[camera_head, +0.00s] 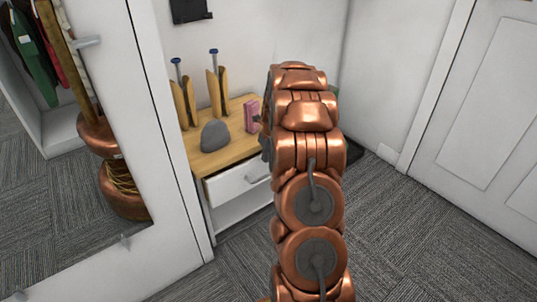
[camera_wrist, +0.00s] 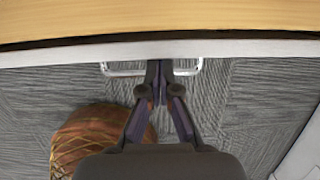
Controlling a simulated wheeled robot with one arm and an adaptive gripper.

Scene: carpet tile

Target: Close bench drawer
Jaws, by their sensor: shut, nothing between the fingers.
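The bench (camera_head: 232,150) has a light wood top and a white drawer front (camera_head: 232,184) with a metal handle (camera_head: 258,179). In the wrist view, the bench top (camera_wrist: 150,18) runs across the upper edge. A narrow dark gap lies between it and the drawer front (camera_wrist: 80,52), so the drawer looks slightly open. The handle (camera_wrist: 114,71) sticks out below. My gripper (camera_wrist: 159,64) is shut and empty. Its fingertips overlap the middle of the handle and reach the drawer front; I cannot tell whether they touch. In the head view, my arm hides most of the gripper.
A grey rounded object (camera_head: 214,136), a pink box (camera_head: 252,114) and two wooden holders (camera_head: 218,92) stand on the bench top. A mirror-like white-framed panel (camera_head: 172,130) stands at the left. A white door (camera_head: 482,105) is at the right. Grey carpet (camera_head: 400,240) is clear at the lower right.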

